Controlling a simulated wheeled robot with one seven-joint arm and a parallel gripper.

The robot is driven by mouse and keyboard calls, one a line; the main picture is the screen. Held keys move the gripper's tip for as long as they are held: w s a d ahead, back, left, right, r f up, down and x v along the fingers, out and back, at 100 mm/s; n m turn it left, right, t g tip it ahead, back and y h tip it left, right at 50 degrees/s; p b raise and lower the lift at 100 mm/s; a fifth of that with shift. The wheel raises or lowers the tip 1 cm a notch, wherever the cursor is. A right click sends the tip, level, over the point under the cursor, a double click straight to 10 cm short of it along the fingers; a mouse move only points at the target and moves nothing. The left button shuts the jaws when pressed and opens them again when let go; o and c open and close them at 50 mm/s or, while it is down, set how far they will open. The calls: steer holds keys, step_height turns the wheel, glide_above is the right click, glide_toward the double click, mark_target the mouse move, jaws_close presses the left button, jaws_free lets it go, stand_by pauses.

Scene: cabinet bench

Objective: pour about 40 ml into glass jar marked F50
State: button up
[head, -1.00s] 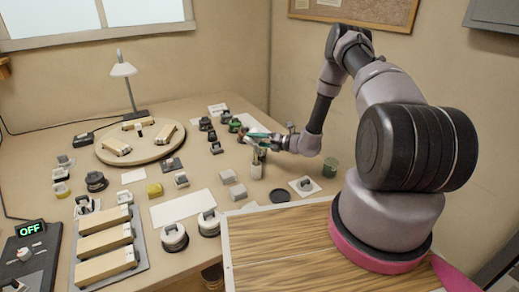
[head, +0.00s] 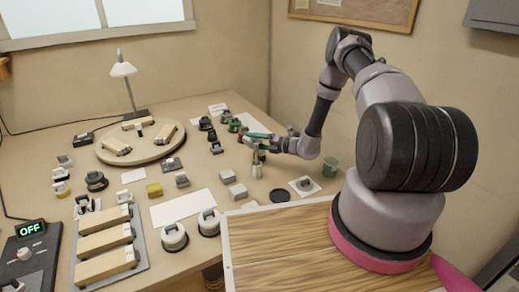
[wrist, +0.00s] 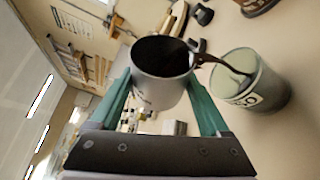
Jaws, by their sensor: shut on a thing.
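My gripper (wrist: 160,84) is shut on a pale grey cup (wrist: 158,88), its teal fingers on either side. The cup has a dark inside and is tilted relative to a pale green glass jar (wrist: 268,98) close beside it in the wrist view. The jar's label shows "50"; its first letter is unclear. A dark strand, apparently liquid, runs from the cup's lip into the jar's mouth. The level in the jar cannot be read. In the head view my gripper (head: 256,138) is over the right part of the bench, and the cup is hard to make out.
Several small items crowd the bench to the left and behind.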

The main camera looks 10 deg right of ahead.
steer(key=shift+a+r, duration=0.1)
steer(key=shift+a, duration=0.1)
steer(key=shift+a+n, duration=0.1)
steer(key=shift+n, duration=0.3)
steer(key=shift+s+a+r+n+g+h, duration=0.1)
steer(key=shift+r+n+g+h, duration=0.2)
steer(key=shift+n+h, duration=0.4)
steer(key=shift+s+f+n, duration=0.1)
steer(key=shift+f+n, duration=0.2)
steer(key=shift+n, duration=0.4)
steer(key=shift+h, duration=0.4)
steer(key=shift+r, duration=0.15)
